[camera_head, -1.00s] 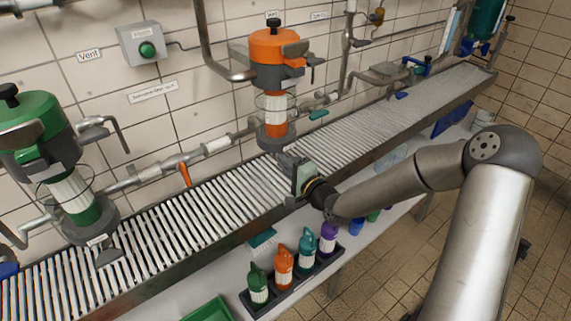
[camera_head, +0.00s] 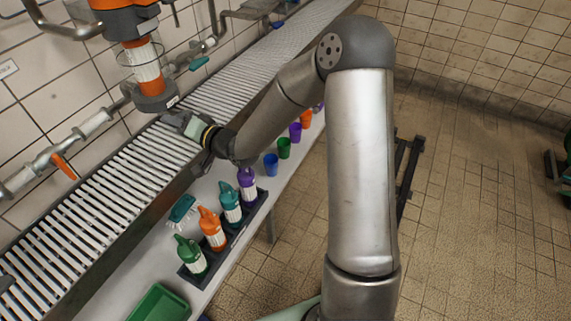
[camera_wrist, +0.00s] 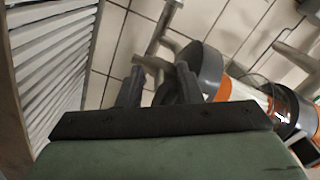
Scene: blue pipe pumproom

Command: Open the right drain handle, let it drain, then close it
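The orange-topped filter vessel (camera_head: 148,72) stands over the conveyor in the head view, with a grey base collar. Its lower end also shows on the right of the wrist view (camera_wrist: 212,72). My gripper (camera_head: 176,118) is at the front of that collar, low over the rollers. In the wrist view my gripper's two dark fingers (camera_wrist: 158,85) stand apart. A grey bar-like part (camera_wrist: 152,62) shows just beyond and between them. I cannot tell whether it is the right drain handle or whether the fingers touch it. In the head view my gripper hides that spot.
The roller conveyor (camera_head: 95,205) runs along the tiled wall. An orange lever (camera_head: 64,166) and a teal lever (camera_head: 199,64) sit on the wall pipe. Bottles (camera_head: 212,230) in a black rack, cups (camera_head: 284,148), a brush (camera_head: 182,210) and a green tray (camera_head: 160,304) are on the lower shelf.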

